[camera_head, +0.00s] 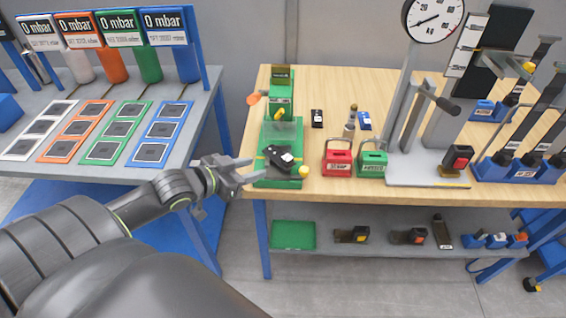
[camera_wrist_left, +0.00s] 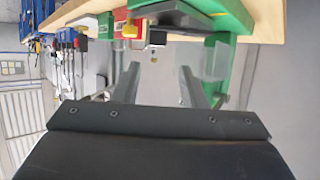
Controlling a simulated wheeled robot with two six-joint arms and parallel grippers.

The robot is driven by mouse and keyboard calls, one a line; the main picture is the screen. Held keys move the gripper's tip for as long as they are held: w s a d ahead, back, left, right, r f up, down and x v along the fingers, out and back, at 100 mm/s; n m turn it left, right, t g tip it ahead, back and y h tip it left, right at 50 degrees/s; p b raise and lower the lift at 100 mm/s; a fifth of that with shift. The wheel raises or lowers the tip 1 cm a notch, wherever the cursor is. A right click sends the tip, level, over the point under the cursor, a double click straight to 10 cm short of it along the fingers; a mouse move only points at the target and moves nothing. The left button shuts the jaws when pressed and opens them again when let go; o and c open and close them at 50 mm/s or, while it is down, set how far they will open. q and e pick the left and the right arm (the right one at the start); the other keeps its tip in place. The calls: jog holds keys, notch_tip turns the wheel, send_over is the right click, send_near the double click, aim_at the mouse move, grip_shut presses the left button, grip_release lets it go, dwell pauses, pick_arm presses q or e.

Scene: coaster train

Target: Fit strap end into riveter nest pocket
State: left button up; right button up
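The green riveter fixture (camera_head: 268,181) stands at the front left of the wooden bench, with a clear guard and a yellow knob (camera_head: 303,171). A black piece with a white label (camera_head: 286,157) lies on it; I cannot tell whether this is the strap end. The nest pocket cannot be made out. My left gripper (camera_head: 250,172) is just left of the fixture, fingers pointing right towards it. In the left wrist view its two fingers (camera_wrist_left: 157,82) are apart with nothing clearly held between them. The fixture's green edge (camera_wrist_left: 232,15) is above them there. My right gripper is out of view.
A red box (camera_head: 338,163) and a green box (camera_head: 372,163) stand right of the fixture. Farther right is a dial-gauge press (camera_head: 425,170). A grey table with coloured panels (camera_head: 110,150) is at left. A lower shelf (camera_head: 340,258) holds a green tray (camera_head: 293,235).

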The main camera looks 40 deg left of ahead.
aim_at(284, 161)
pick_arm(q)
jog(key=shift+d+p+x, duration=0.15)
jog(key=shift+p+x, duration=0.05)
jog(key=shift+x, duration=2.7)
jog(key=shift+d+p+x, duration=0.1)
jog(key=shift+p+x, duration=0.1)
jog(key=shift+x, duration=2.7)
jog(key=shift+s+r, duration=0.1)
jog(key=shift+c, duration=0.5)
grip_shut()
